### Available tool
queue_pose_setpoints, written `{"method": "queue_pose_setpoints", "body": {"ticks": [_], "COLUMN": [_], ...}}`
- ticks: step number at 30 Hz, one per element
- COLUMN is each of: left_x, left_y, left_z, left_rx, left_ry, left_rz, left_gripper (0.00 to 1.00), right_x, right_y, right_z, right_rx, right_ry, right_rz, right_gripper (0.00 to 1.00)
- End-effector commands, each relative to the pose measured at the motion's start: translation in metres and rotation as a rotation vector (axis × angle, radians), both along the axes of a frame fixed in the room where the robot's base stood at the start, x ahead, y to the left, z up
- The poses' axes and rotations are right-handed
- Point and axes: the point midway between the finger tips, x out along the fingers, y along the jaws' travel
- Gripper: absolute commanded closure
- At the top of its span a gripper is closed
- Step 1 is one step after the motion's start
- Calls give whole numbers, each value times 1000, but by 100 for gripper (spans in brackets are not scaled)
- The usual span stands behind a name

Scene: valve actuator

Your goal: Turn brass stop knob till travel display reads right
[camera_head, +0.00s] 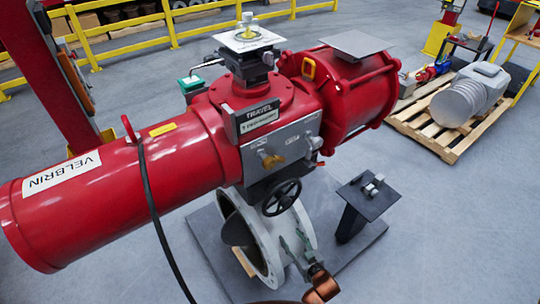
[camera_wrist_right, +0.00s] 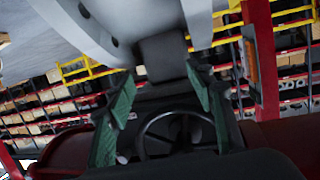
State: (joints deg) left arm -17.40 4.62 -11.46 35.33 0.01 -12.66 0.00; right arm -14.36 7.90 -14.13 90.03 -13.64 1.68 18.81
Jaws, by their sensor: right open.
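The brass stop knob (camera_head: 270,160) sits on the grey front panel of the red valve actuator (camera_head: 200,140). Above it is the travel display (camera_head: 260,118), under a dark TRAVEL label; its reading is too small to make out. My right gripper (camera_head: 296,244) is below and slightly right of the knob, beside the white valve body, apart from the knob. In the right wrist view the green-padded fingers of my right gripper (camera_wrist_right: 163,95) are spread with nothing between them. The knob cannot be made out there. My left gripper does not show.
A black handwheel (camera_head: 282,197) sits between the panel and my right gripper; a wheel rim (camera_wrist_right: 146,138) also shows in the wrist view. A black cable (camera_head: 150,195) hangs before the red cylinder. A small dark stand (camera_head: 366,198) is right. A pallet (camera_head: 425,125) lies behind.

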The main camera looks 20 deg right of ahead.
Motion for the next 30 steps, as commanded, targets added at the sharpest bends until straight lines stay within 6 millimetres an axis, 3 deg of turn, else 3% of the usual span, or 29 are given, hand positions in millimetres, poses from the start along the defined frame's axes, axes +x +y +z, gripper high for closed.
{"method": "queue_pose_setpoints", "body": {"ticks": [1, 3, 6, 9, 12, 15, 18, 30], "left_x": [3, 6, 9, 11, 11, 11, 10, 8], "left_y": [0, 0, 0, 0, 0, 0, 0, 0], "left_z": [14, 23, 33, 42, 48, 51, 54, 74], "left_rx": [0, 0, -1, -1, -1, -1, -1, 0], "left_ry": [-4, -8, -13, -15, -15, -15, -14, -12], "left_rz": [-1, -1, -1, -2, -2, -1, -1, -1], "left_gripper": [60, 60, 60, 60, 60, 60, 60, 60], "right_x": [13, 21, 22, 15, 4, -4, -4, 47], "right_y": [9, 20, 32, 43, 51, 56, 59, 77], "right_z": [67, 137, 224, 298, 353, 385, 399, 422], "right_rx": [20, 49, 85, 116, 139, 153, 160, 159], "right_ry": [-95, -205, -340, -455, -544, -598, -620, -620], "right_rz": [18, 41, 73, 103, 131, 148, 156, 155], "right_gripper": [51, 51, 51, 51, 51, 51, 51, 51]}}
